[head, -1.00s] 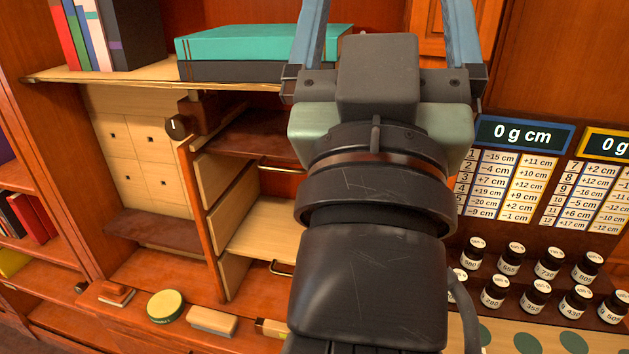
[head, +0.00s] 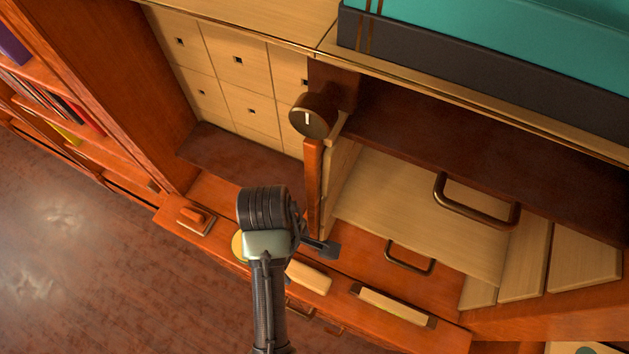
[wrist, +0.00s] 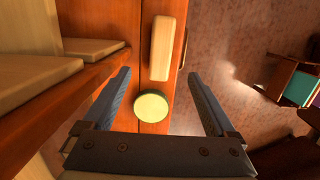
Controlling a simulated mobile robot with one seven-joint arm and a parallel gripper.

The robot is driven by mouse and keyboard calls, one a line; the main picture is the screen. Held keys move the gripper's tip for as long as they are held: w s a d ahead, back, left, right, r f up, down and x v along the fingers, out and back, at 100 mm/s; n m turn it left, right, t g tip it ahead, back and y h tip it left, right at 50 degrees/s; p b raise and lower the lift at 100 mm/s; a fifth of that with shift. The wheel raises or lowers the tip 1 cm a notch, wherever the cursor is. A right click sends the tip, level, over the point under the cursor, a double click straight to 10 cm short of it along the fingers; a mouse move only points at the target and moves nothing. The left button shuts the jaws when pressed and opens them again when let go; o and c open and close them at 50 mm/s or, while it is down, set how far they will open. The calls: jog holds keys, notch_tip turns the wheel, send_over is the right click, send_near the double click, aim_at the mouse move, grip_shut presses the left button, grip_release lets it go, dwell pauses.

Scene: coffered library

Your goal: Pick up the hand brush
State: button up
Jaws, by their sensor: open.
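A pale, rounded wooden block that looks like the hand brush (head: 310,279) lies on the red-brown ledge in the head view, partly behind my arm. In the wrist view the hand brush (wrist: 161,48) lies lengthwise along the ledge, beyond a round green-rimmed tin. My gripper (wrist: 160,74) is open and empty, its two blue-grey fingers spread either side of the ledge strip. The tin (wrist: 152,106) shows between the fingers, and the brush shows near the line between the fingertips, apart from both. In the head view my fingers are mostly hidden.
The tin (head: 238,247) is mostly behind my arm in the head view. A small red-topped block (head: 195,220) lies left, and a pale bar with dark ends (head: 392,305) right. Open drawers (head: 425,205) stand behind the ledge. Floor (head: 90,250) is clear in front.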

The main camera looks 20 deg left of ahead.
aim_at(304, 274)
jog(key=f, duration=0.4)
jog(key=d+f, duration=0.1)
jog(key=f, duration=0.7)
jog(key=shift+s+d+f, duration=0.15)
jog(key=shift+d+f, duration=0.15)
jog(key=shift+f, duration=0.1)
grip_shut()
jog(key=shift+r+p, duration=0.3)
jog(key=shift+r, duration=4.75)
